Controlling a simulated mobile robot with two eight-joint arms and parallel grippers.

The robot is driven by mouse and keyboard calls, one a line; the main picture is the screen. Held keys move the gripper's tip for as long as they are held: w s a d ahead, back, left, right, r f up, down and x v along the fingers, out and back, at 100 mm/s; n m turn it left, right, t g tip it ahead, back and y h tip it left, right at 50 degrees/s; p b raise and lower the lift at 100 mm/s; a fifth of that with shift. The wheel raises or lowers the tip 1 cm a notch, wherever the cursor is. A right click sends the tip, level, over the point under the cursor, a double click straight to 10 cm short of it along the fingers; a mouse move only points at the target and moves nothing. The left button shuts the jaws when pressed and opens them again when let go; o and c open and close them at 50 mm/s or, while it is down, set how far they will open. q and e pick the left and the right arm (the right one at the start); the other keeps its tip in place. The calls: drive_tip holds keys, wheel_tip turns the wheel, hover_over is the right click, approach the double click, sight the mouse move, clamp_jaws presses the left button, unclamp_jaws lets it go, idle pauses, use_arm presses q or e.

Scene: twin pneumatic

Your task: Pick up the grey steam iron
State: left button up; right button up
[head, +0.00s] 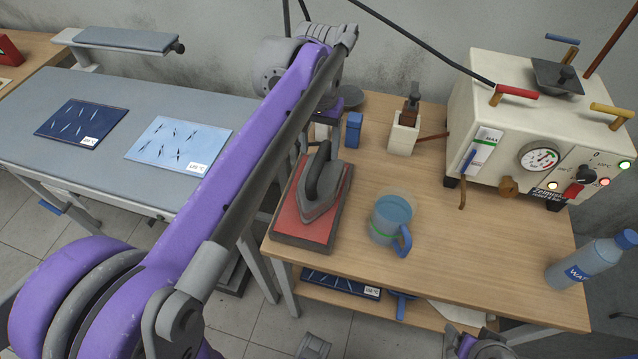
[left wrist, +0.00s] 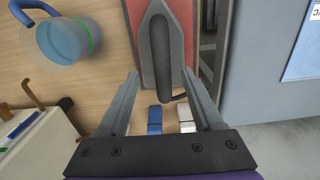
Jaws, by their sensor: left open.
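The grey steam iron (head: 326,196) rests on a red pad (head: 298,222) at the left side of the wooden table, its dark handle upward. In the left wrist view the iron (left wrist: 161,60) lies ahead of my left gripper (left wrist: 160,74), roughly between the lines of its two fingers. The fingers are spread wide, with nothing held between them. In the head view my purple left arm crosses the picture and largely hides the left gripper, which is near the table's back left.
A clear mug (head: 391,218) with a blue handle stands right of the iron. A cream steam generator (head: 520,130) fills the back right. A water bottle (head: 592,262) stands at the right edge. A small blue block (head: 354,130) and a cream holder (head: 403,135) are behind the iron.

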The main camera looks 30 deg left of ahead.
sight(319, 159)
use_arm(q)
drive_tip(key=shift+a+f+b, duration=0.15)
drive_tip(key=shift+f+b, duration=0.15)
drive_tip(key=shift+f, duration=2.8)
clamp_jaws()
drive_tip(key=shift+r, duration=0.1)
